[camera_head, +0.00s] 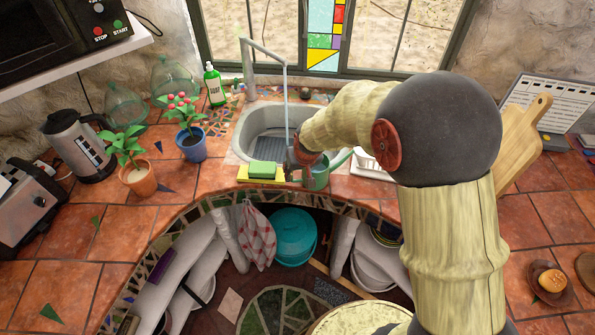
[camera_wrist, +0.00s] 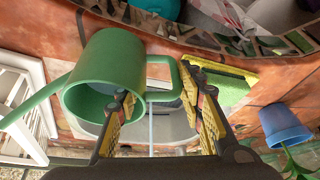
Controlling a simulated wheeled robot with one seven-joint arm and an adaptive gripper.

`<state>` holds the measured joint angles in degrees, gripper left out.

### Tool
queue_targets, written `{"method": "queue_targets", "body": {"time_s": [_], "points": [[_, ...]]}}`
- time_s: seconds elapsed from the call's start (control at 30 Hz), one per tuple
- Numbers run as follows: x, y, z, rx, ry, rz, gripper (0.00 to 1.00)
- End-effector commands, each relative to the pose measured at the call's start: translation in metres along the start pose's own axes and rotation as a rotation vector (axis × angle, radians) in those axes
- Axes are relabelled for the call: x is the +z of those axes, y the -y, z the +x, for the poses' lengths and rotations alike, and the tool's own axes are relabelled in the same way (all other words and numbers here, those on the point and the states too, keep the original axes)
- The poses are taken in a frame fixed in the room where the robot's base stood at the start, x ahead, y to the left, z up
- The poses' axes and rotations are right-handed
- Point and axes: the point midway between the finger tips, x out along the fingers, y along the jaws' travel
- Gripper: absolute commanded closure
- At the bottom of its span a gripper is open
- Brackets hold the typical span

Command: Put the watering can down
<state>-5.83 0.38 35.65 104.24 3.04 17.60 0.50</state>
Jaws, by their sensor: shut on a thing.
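The green watering can (camera_head: 318,174) is at the front edge of the sink, partly hidden by my arm in the head view. In the wrist view the can (camera_wrist: 112,62) shows its round opening, its spout to the left and its squared handle to the right. My gripper (camera_wrist: 165,112) has its two yellow-padded fingers on either side of the handle, shut on the can. It also shows in the head view (camera_head: 297,168), at the can's left side. I cannot tell whether the can's base touches the counter.
The sink (camera_head: 255,128) is behind. A white dish rack (camera_head: 372,168) is close on the right. A blue flower pot (camera_head: 191,146) and orange pot (camera_head: 138,180) stand left, with bare tiles (camera_head: 215,175) between pots and sponge.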

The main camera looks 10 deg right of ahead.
Motion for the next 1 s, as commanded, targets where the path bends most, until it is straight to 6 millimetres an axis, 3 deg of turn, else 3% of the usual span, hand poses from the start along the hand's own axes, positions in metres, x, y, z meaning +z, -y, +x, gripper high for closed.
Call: {"method": "queue_targets", "body": {"time_s": [0.33, 0.67, 0.83, 1.0], "points": [[0.000, 0.000, 0.001, 0.000, 0.001, 0.000, 0.44], [0.000, 0.000, -0.001, 0.000, 0.000, 0.000, 0.44], [-0.002, 0.000, -0.019, 0.000, -0.002, 0.000, 0.44], [-0.003, 0.000, -0.054, 0.000, -0.004, 0.000, 0.44]]}}
